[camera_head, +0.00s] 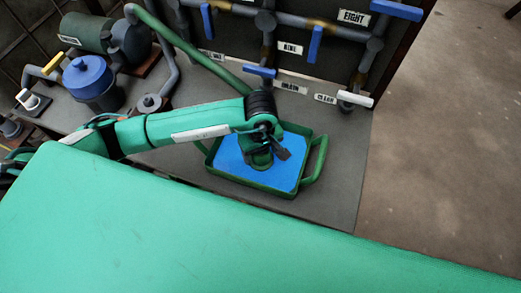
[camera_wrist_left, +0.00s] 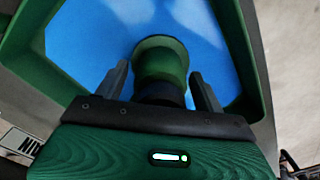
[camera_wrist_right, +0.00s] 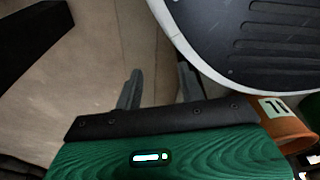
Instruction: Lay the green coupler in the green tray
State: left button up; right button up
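The green tray (camera_head: 250,184) has a blue floor and stands on the grey bench, a handle at each side. Its green wall also shows in the left wrist view (camera_wrist_left: 35,55). The green coupler (camera_wrist_left: 160,62), a short cylinder with a wider rim and a dark band, is over the blue floor, between my left fingers. My left gripper (camera_head: 262,152) reaches down into the tray; its fingers (camera_wrist_left: 160,80) stand apart with gaps beside the coupler. Whether the coupler touches the floor is hard to tell. My right gripper (camera_wrist_right: 158,88) is open and empty, above brownish floor.
Pipes with blue valve handles (camera_head: 315,44) and a white-handled valve (camera_head: 355,98) stand behind the tray. A blue-lidded vat (camera_head: 88,78) and a green motor (camera_head: 86,33) are at the left. A green hose (camera_head: 190,50) runs behind my left arm. Bare bench lies right of the tray.

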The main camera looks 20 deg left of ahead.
pick_arm(q)
jog(key=shift+r, duration=0.1)
pick_arm(e)
jog(key=shift+s, duration=0.3)
pick_arm(q)
jog(key=shift+w+r, duration=0.1)
jog(key=shift+r, duration=0.85)
notch_tip(320, 180, up, 10)
jog(key=shift+r+b, duration=0.1)
jog(key=shift+b, duration=0.4)
pick_arm(e)
jog(key=shift+w+a+r, duration=0.15)
jog(key=shift+w+r, duration=0.3)
jog(key=shift+w, duration=0.2)
jog(key=shift+w+a+r, duration=0.15)
jog(key=shift+w+r, duration=0.3)
jog(key=shift+w, duration=0.15)
jog(key=shift+s, duration=0.1)
